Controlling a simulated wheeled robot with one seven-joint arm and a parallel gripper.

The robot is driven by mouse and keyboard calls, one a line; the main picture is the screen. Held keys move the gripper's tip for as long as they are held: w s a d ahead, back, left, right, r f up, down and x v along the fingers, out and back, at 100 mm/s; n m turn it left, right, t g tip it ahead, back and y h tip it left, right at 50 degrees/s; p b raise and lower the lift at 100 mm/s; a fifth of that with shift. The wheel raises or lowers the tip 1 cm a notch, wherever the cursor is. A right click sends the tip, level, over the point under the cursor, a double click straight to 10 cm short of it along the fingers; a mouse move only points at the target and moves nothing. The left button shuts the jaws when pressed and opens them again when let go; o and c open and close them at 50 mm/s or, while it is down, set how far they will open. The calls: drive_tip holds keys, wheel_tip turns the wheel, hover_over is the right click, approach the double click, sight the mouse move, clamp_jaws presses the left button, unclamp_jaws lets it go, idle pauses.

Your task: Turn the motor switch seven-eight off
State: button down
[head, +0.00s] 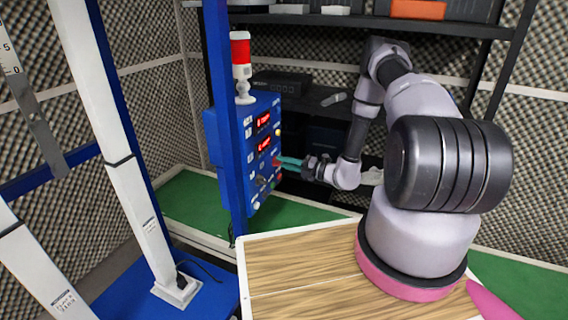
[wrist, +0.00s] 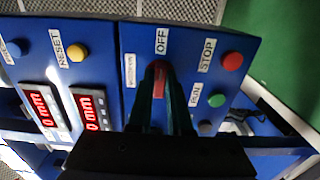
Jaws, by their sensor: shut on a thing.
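The blue control box (head: 258,110) carries the switch panel and faces my arm. In the wrist view, a red switch handle (wrist: 158,82) sits on the blue panel, below an OFF label (wrist: 162,40). My gripper (wrist: 161,80) has its two dark green fingers on either side of the red handle, shut on it. The handle points roughly toward the OFF label. The small label beside it is too blurred to read, and the fingers hide much of the handle. In the head view, my gripper (head: 281,163) reaches the box from the right.
Close to the switch are a red STOP button (wrist: 232,61) and a green RUN button (wrist: 216,100). A yellow RESET button (wrist: 78,51) and red displays (wrist: 92,110) lie left. A red signal lamp (head: 241,52) tops the box. A blue post (head: 228,120) stands beside it.

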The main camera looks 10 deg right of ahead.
drive_tip(key=shift+f, duration=0.1)
idle(0.4)
drive_tip(key=c, duration=0.8)
unclamp_jaws()
drive_tip(key=shift+c, duration=0.2)
drive_tip(key=v, duration=1.1)
